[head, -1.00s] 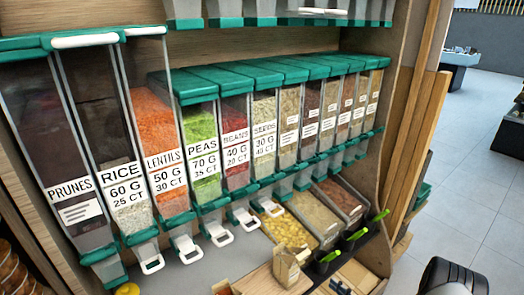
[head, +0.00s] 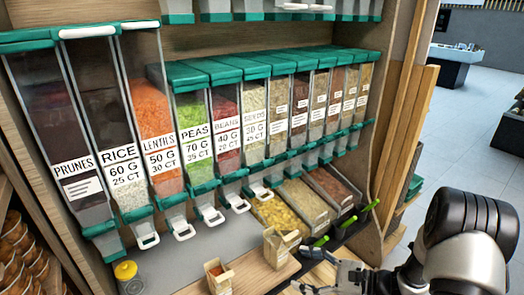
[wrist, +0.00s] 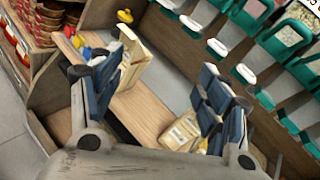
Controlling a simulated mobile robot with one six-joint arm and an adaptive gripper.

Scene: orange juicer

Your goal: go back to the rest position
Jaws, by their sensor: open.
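My gripper (wrist: 160,97) is open in the wrist view, its dark blue finger pads wide apart. In the head view my gripper (head: 322,284) shows partly at the bottom edge, right of the paper boxes. One small open paper box (head: 280,246) stands on the wooden board. A second box with orange contents (head: 219,277) stands nearer on the left. In the wrist view a tan box (wrist: 143,65) appears beyond the left finger and another tan container (wrist: 183,132) near the right finger. Nothing is visibly gripped.
A row of green-lidded dispensers (head: 198,140) lines the shelf, with white handles below. Open bins (head: 275,213) with green-handled scoops lie at the right. A yellow-topped jar (head: 127,273) stands at the left. Wicker baskets (head: 25,262) fill the lower left corner. Open floor (head: 455,150) lies beyond the shelf.

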